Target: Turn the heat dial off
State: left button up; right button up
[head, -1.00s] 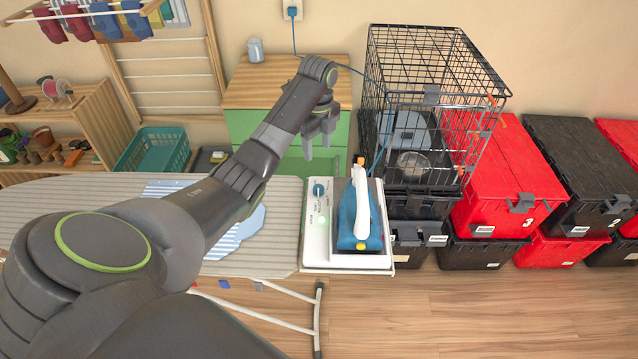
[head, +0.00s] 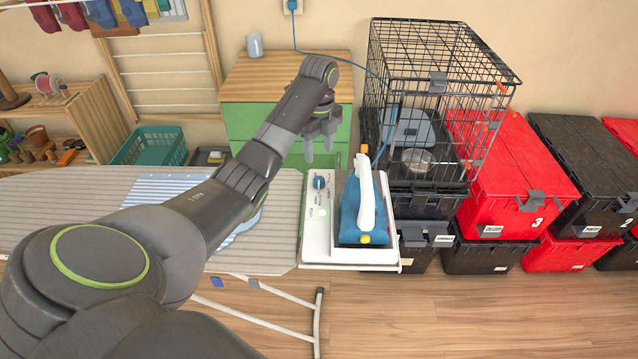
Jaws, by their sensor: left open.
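The heat dial (head: 319,182) is a small blue knob on the white panel of the iron station (head: 318,242), at the right end of the ironing board. A green light shows on the panel below the dial. A blue and white iron (head: 362,205) stands on the station to the right of the dial. My left gripper (head: 323,153) is open and empty, fingers pointing down. In the picture it is just above the dial and apart from it; its height over the panel is hard to judge. My right gripper is not in view.
The striped ironing board (head: 60,205) lies under my left arm, with a blue-striped cloth (head: 165,188) on it. A wire crate (head: 440,90) on black totes stands close right of the iron. A green-fronted cabinet (head: 260,85) is behind. Open floor lies in front.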

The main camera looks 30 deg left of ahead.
aim_at(319, 179)
pick_arm(q)
notch_tip(319, 179, down, 10)
jog(key=shift+r, duration=0.15)
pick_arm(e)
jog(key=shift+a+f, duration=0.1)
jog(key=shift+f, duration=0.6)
